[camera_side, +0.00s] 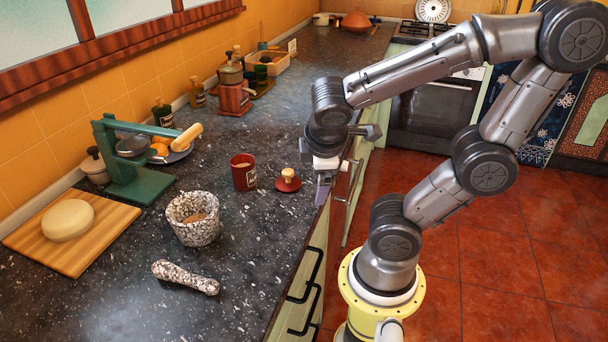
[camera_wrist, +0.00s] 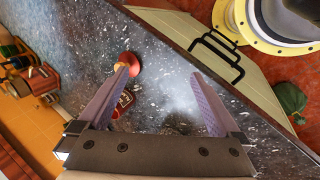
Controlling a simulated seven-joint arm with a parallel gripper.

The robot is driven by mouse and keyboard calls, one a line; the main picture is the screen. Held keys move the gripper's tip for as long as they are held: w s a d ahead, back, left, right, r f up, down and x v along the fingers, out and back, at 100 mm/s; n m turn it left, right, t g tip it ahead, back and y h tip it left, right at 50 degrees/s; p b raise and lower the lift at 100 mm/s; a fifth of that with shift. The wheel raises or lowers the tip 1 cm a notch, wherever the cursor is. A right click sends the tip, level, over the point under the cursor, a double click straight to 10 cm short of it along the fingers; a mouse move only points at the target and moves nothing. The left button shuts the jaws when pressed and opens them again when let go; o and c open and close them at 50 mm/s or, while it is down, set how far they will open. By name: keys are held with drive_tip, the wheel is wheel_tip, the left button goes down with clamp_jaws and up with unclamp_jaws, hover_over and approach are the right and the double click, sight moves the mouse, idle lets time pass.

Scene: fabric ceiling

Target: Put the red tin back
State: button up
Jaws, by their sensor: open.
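The red tin (camera_side: 244,173) stands upright and open on the dark speckled counter, with a pale label on its side. Its red lid (camera_side: 288,181) with a wooden knob lies on the counter just right of it. My gripper (camera_side: 323,190) is open and empty, to the right of the lid near the counter's front edge. In the wrist view, my gripper's fingers (camera_wrist: 160,72) are spread wide over the counter. The lid (camera_wrist: 130,62) shows by the left fingertip, and the tin (camera_wrist: 122,106) is partly hidden behind the left finger.
A green press (camera_side: 132,165) and a wooden board (camera_side: 75,238) with dough are at left. A red grinder (camera_side: 234,99) and bottles line the wall. The counter (camera_side: 270,230) right of the mortar is clear.

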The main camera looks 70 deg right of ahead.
drive_tip(key=a+r+m+t+y, duration=0.3)
drive_tip(key=a+r+m+y, duration=0.1)
drive_tip(key=a, duration=0.3)
drive_tip(key=shift+w+a+r+m+y, duration=0.15)
drive_tip(key=shift+a+r+m+y, duration=0.25)
drive_tip(key=shift+r, duration=0.3)
